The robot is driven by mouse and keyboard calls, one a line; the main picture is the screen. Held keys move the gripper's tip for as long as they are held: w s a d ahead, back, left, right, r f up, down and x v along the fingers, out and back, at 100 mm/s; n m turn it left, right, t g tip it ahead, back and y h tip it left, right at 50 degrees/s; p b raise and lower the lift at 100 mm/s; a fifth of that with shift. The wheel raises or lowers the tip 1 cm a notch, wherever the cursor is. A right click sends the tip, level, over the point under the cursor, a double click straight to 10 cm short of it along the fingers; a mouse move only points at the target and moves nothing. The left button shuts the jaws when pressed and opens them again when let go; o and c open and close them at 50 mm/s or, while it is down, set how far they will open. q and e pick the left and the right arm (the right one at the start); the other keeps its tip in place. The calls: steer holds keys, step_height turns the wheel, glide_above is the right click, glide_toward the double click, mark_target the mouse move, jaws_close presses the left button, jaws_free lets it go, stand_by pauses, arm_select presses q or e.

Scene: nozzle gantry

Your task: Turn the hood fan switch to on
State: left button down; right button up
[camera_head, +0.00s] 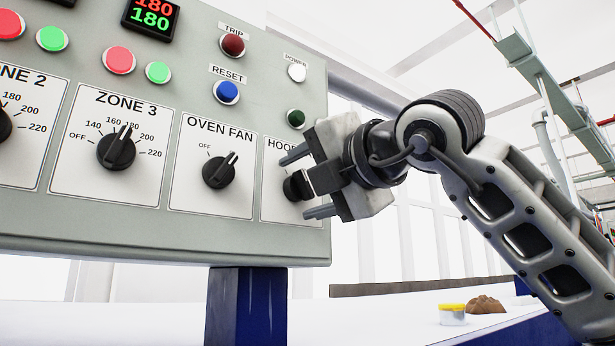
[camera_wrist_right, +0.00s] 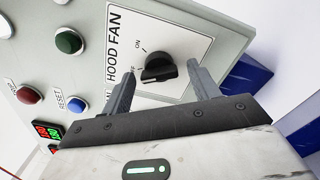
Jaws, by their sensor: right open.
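The hood fan switch (camera_head: 297,186) is a black rotary knob on a white label plate at the right end of the grey panel. In the right wrist view the knob (camera_wrist_right: 158,68) is clear, with "HOOD FAN" and "ON" printed beside it. Its raised grip appears turned away from the "ON" mark, towards the left finger; the other mark is mostly hidden there. My right gripper (camera_head: 295,187) is open, its fingers on either side of the knob. In the wrist view the gripper (camera_wrist_right: 160,72) shows gaps between fingers and knob. My left gripper is out of view.
The oven fan knob (camera_head: 219,170) and zone 3 knob (camera_head: 117,150) are left of the switch. A dark green button (camera_head: 296,118) is just above my gripper, with the blue reset button (camera_head: 227,92) to its left. A yellow-lidded tub (camera_head: 452,314) stands lower right.

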steer(key=c, duration=1)
